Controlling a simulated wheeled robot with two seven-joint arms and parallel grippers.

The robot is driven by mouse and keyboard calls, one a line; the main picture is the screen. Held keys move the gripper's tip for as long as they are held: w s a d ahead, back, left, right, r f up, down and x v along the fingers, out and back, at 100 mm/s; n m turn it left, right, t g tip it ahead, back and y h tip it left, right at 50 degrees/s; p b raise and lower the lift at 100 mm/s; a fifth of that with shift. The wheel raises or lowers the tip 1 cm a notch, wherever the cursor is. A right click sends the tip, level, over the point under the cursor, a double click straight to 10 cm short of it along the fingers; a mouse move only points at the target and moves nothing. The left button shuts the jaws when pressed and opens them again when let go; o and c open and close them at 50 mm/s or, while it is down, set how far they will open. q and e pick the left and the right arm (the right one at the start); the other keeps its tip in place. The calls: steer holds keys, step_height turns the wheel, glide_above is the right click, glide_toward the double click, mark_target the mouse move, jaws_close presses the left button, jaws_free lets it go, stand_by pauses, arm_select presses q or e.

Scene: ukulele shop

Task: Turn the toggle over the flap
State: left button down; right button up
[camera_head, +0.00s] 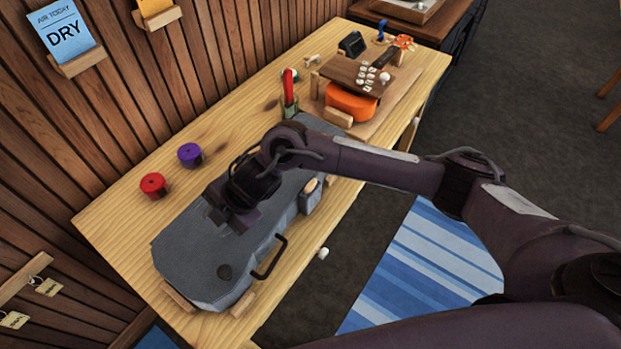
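A grey case (200,255) lies on the wooden workbench, with a black handle (270,258) on its near side. On that same side, a small grey pouch-like part (309,199) sticks out. A small light wooden piece (311,185), which looks like the toggle, sits at its top; its exact angle over the flap is too small to tell. My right gripper (218,213) is over the middle of the case, pointing down and left, to the left of the pouch. Its fingers are dark and foreshortened, so their opening is unclear. My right arm hides part of the case. My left gripper is out of view.
A red roll (153,186) and a purple roll (190,155) stand on the bench (125,205) behind the case. An orange ukulele body (351,101) and small tools are at the far end. A blue striped rug (425,270) lies on the floor.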

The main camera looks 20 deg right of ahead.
mark_target(311, 184)
steer(key=w+d+h, duration=0.1)
steer(key=d, duration=0.2)
steer(key=w+d+h, duration=0.1)
steer(key=d, duration=0.2)
steer(key=w+d+n+g+h, duration=0.1)
steer(key=d, duration=0.2)
steer(key=shift+w+d, duration=0.25)
steer(key=shift+w, duration=0.1)
steer(key=w+d+r+h, duration=0.1)
steer(key=d, duration=0.3)
steer(key=w+d+r+h, duration=0.1)
steer(key=d, duration=0.3)
steer(key=w+d+r+g+h, duration=0.1)
steer(key=d+r, duration=0.1)
steer(key=d, duration=0.2)
steer(key=shift+d+m, duration=0.25)
steer(key=shift+m, duration=0.15)
steer(key=shift+d, duration=0.25)
step_height(311, 184, down, 8)
steer(key=shift+a+r+b, duration=0.1)
steer(key=shift+r+b, duration=0.1)
steer(key=shift+b, duration=0.4)
steer(key=shift+c, duration=0.5)
jaws_close()
